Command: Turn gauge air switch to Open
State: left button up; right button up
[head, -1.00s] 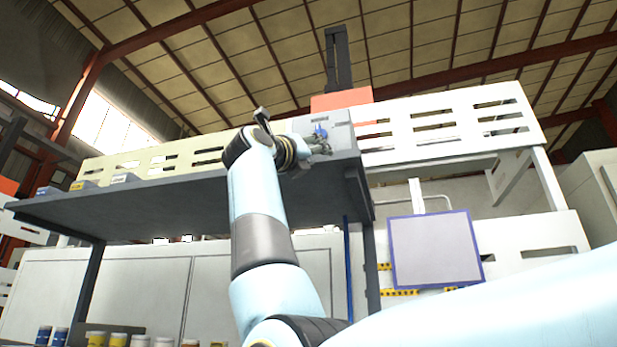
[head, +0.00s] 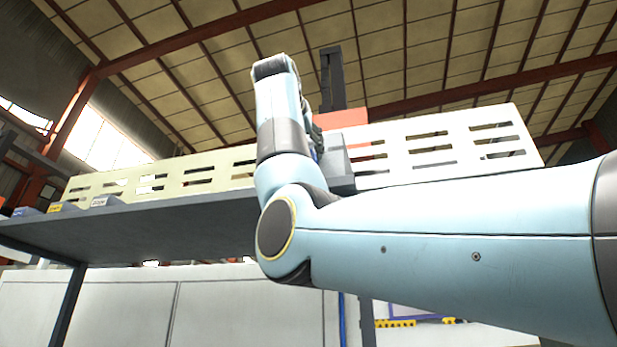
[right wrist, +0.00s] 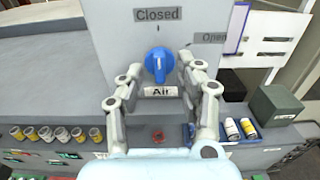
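The blue air switch (right wrist: 159,64) is a round knob on a grey panel (right wrist: 118,48), above a label reading Air (right wrist: 160,91). A Closed label (right wrist: 158,14) is above it and an Open label (right wrist: 213,37) is to its upper right. The knob's ridge looks roughly upright, towards Closed. My right gripper (right wrist: 161,66) is open, with a fingertip on each side of the knob; I cannot tell whether they touch it. In the head view my right arm hides most of the gripper and the knob. My left gripper is not in view.
In the head view a long grey shelf (head: 150,228) runs left from the panel's box, with slotted cream panels (head: 440,150) behind. The right wrist view shows several small jars (right wrist: 60,134) below left and a dark green box (right wrist: 275,105) at right.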

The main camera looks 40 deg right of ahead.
jog(key=shift+w+d, duration=0.5)
jog(key=shift+d, duration=0.05)
grip_shut()
jog(key=shift+p, duration=0.3)
jog(key=shift+s+m+p, duration=0.15)
jog(key=shift+m+p, duration=2.35)
jog(key=shift+m, duration=3.6)
